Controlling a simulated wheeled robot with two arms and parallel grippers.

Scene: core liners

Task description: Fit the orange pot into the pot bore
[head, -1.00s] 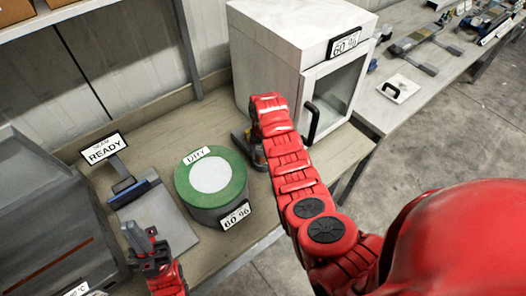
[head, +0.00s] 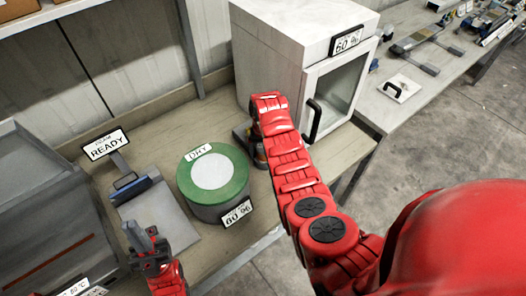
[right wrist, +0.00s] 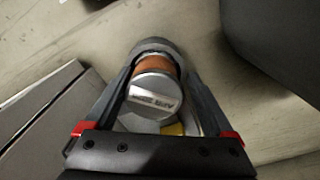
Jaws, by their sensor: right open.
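The orange pot (right wrist: 155,66), with a silver labelled cap (right wrist: 153,94), shows in the right wrist view between the two fingers of my right gripper (right wrist: 158,60). The gripper is open, with a finger along each side of the pot; I cannot tell whether they touch it. A grey rounded rim (right wrist: 157,44) shows at the pot's far end; I cannot tell whether it is the pot bore or how deep the pot sits. In the head view my right arm hides most of this spot. My left gripper (head: 150,250) is empty, low at the left; its fingers appear apart.
A green-topped drum (head: 235,186) marked DRY stands left of my right arm. A white cabinet (head: 270,45) with a glass door stands behind the arm. A READY sign (head: 106,143) and a grey machine (head: 45,215) are at the left. Some bare bench lies between them.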

